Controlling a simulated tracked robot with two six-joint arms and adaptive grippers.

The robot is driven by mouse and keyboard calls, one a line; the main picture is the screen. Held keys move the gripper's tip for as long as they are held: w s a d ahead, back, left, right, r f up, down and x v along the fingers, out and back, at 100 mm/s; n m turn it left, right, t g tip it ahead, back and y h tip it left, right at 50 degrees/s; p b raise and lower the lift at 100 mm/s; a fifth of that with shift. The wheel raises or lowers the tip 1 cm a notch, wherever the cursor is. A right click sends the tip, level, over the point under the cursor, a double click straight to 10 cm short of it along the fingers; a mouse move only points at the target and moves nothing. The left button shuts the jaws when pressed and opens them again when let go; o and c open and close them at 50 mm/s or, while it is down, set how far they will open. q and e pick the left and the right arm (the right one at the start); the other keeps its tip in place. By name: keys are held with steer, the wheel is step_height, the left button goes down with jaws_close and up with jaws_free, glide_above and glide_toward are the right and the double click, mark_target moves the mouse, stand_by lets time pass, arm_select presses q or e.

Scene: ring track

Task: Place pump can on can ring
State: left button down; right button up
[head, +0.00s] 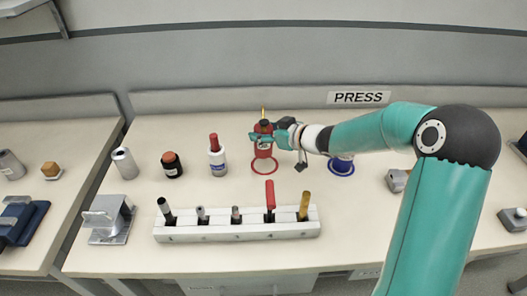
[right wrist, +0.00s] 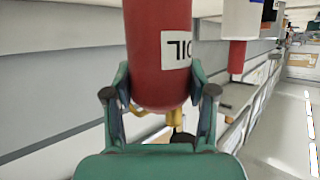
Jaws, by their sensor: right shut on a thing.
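The pump can (head: 263,149) is red with a pale label and a yellow spout on top. My right gripper (head: 264,137) is shut around it, coming in from the right. The can is upright over the back part of the red can ring (head: 264,173) on the bench. I cannot tell whether its base touches the bench. In the right wrist view the can (right wrist: 158,60) fills the space between both fingers, its label lettering upside down. My left gripper is not in view.
A white rack (head: 235,231) with several upright tools stands in front of the ring. A white bottle with a red top (head: 217,160), a dark jar (head: 172,165) and a grey cylinder (head: 125,163) stand left.

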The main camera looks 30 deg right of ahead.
mark_target(271, 145)
steer(key=shift+f+b, duration=0.7)
steer(key=shift+f, duration=1.7)
steer(key=o, duration=0.8)
steer(key=shift+f, duration=0.1)
steer(key=o, duration=0.5)
